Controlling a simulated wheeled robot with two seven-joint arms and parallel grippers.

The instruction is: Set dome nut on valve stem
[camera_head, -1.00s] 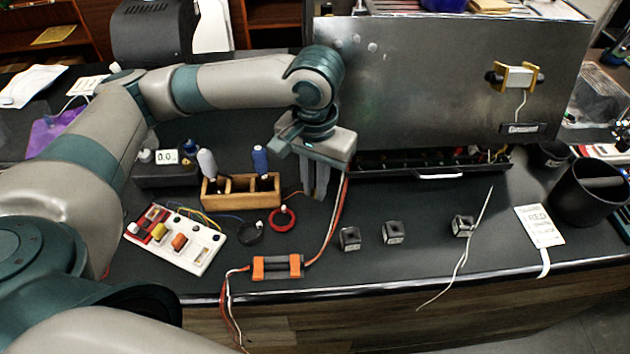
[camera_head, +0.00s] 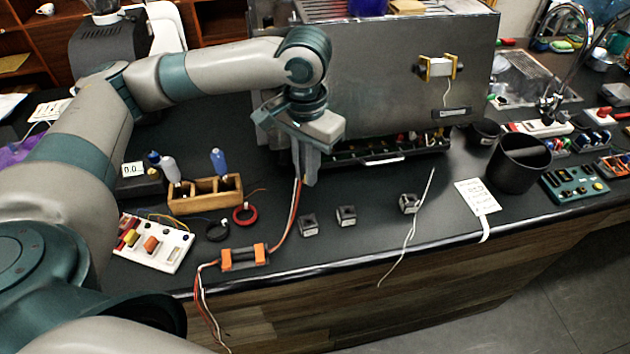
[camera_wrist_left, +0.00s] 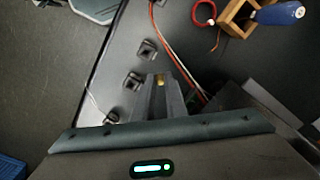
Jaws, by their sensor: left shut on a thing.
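My left gripper (camera_head: 307,180) points down over the dark bench, in front of the metal machine (camera_head: 375,75). In the left wrist view its fingers (camera_wrist_left: 160,80) are shut on a small brass-coloured piece, likely the dome nut (camera_wrist_left: 160,79), mostly hidden between the fingertips. In the head view the piece cannot be made out. Three small dark square blocks stand on the bench: one (camera_head: 308,225) just in front of the gripper, one (camera_head: 346,216) right of it, and one (camera_head: 409,203) further right. I cannot tell where the valve stem is. My right gripper is not in view.
A wooden holder (camera_head: 205,202) with screwdrivers, a red ring (camera_head: 245,214) and an orange-ended connector (camera_head: 244,257) with wires lie to the left. A white-tagged card (camera_head: 477,197) and black cup (camera_head: 518,163) are at the right. An open drawer (camera_head: 380,158) lies behind the gripper.

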